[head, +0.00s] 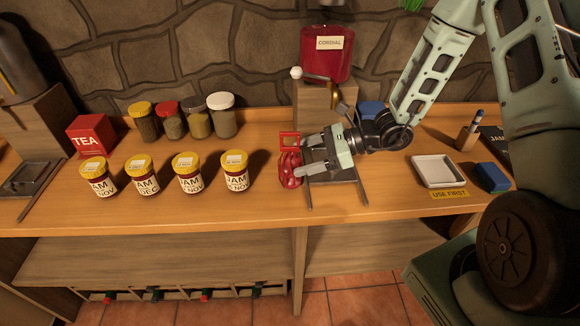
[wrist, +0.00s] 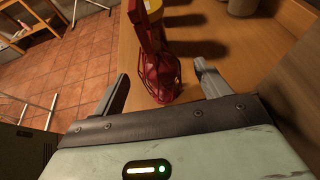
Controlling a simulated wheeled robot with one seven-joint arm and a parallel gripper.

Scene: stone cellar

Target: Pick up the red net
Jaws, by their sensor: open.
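The red net (head: 290,172) is a dark red mesh bag on the wooden counter, with a flat red piece (head: 290,139) at its far end. My gripper (head: 301,159) reaches in from the right, just beside the net, with its fingers pointing left at it. In the wrist view the net (wrist: 160,80) lies ahead, between the two spread fingers of my gripper (wrist: 161,74). The fingers stand apart with gaps to the net on both sides. The near part of the net is partly hidden by a finger in the head view.
Several jam jars (head: 189,180) stand left of the net, with spice jars (head: 196,117) and a red tea box (head: 90,136) behind. A cordial dispenser (head: 326,55) stands behind my gripper. A white tray (head: 434,172) and blue box (head: 491,178) are right. A metal rack (head: 340,192) lies below my gripper.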

